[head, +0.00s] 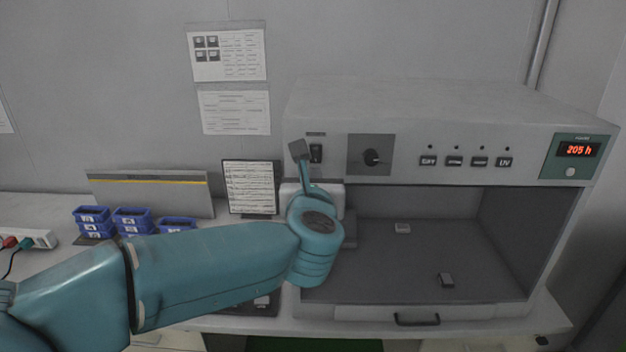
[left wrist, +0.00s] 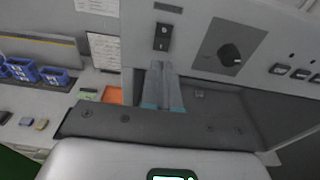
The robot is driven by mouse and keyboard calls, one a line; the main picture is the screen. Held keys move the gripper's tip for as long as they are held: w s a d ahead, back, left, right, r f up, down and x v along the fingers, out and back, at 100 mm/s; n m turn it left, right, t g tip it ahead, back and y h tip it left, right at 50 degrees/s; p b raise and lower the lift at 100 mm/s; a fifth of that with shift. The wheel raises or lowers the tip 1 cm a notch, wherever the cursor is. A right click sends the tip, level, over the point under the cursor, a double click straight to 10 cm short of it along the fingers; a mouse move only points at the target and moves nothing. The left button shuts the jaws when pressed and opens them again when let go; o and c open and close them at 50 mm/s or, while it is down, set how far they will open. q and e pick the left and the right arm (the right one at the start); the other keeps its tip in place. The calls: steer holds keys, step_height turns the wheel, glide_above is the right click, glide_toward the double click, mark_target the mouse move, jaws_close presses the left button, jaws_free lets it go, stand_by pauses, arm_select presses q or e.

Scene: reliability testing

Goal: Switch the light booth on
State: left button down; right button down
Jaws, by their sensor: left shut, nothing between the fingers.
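The light booth (head: 430,98) is a grey box with an open dark chamber at the right. A black rocker switch (head: 317,153) sits at the left of its front panel; it also shows in the left wrist view (left wrist: 162,37). My left gripper (head: 298,150) is just left of the switch in the head view, and its shut, empty fingers (left wrist: 161,70) point up at the panel just below the switch in the left wrist view. I cannot tell whether they touch the panel. The chamber looks unlit. My right gripper is not in view.
The booth panel also has a rotary knob (head: 371,157), several push buttons (head: 428,160) and a red display (head: 579,150) reading 205 h. Blue bins (head: 132,220), a framed sheet (head: 250,188) and a power strip (head: 30,238) stand to the left.

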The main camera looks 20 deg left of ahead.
mark_target(316, 161)
arm_select(q)
steer(key=p+x, duration=0.1)
steer(key=x, duration=0.3)
steer(key=shift+w+r+p, duration=0.1)
steer(key=shift+w+p, duration=0.2)
steer(key=shift+p, duration=0.05)
steer(key=shift+w+a, duration=0.25)
steer(key=shift+w, duration=0.4)
